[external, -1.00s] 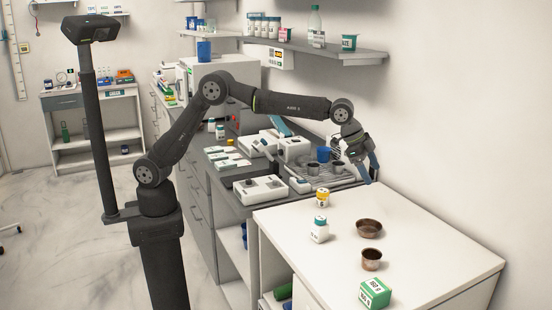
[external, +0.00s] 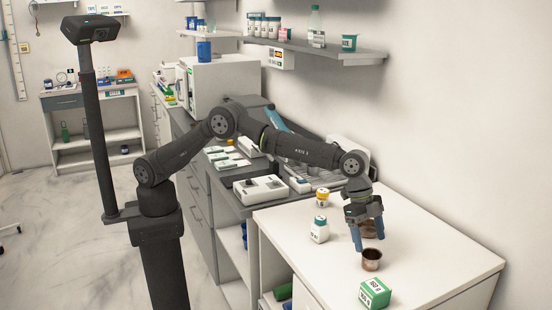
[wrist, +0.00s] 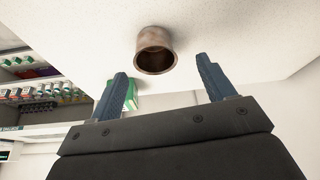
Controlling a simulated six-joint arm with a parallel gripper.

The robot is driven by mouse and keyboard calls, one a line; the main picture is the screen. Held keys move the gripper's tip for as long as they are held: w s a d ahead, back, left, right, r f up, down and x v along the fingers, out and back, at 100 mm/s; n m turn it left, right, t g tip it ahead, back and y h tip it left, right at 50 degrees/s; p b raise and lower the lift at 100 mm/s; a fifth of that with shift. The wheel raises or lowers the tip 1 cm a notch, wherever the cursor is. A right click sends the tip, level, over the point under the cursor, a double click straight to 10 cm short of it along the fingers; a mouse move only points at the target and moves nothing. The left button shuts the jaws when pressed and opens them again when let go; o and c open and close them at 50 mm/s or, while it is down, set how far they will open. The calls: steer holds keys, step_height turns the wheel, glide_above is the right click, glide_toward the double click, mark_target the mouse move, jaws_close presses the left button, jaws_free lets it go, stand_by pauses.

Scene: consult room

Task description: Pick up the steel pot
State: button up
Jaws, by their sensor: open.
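A small brownish, rusty-looking metal pot (external: 371,261) stands upright on the white table, and it also shows in the wrist view (wrist: 155,40), beyond the fingertips. It is the likely steel pot. My gripper (external: 368,244) is open and empty, with its blue fingers pointing down just behind the pot. In the wrist view my gripper (wrist: 162,74) has its fingers wide apart, with the pot's open mouth ahead between their lines. I see no clear contact. A wider brown bowl (external: 371,234) is mostly hidden behind my gripper.
A green-and-white box (external: 375,292) stands in front of the pot, close by; it shows behind a finger in the wrist view (wrist: 124,103). A white bottle (external: 319,230) and a yellow-capped jar (external: 322,197) stand to the left. The table's right side is clear.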

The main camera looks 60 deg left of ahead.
mark_target(371, 256)
steer(key=shift+s+x, duration=0.2)
steer(key=shift+x, duration=1.3)
steer(key=shift+s+x, duration=0.15)
steer(key=shift+x, duration=1.35)
steer(key=c, duration=1)
steer(key=shift+r, duration=0.1)
